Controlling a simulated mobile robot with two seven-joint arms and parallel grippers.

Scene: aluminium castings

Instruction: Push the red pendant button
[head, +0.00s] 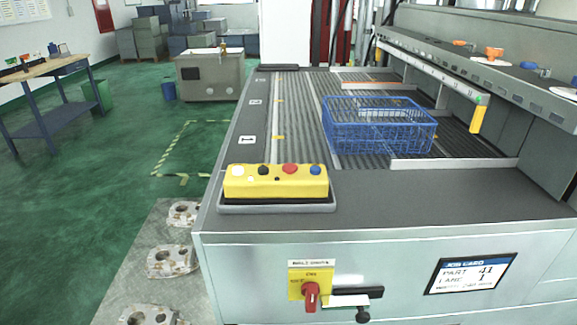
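The yellow pendant box (275,187) lies on a grey base at the near left end of the machine's top. Its buttons stand in a row along its top: white (238,171), black (263,170), red (290,169) and blue (315,170). The red pendant button is third from the left and nothing covers it. Neither of my grippers shows in the head view.
A blue wire basket (378,126) stands on the ribbed lanes behind the pendant. A red rotary switch (311,294) and a screen (470,273) are on the machine's front. Castings (172,261) lie on a floor mat at left. The grey top right of the pendant is clear.

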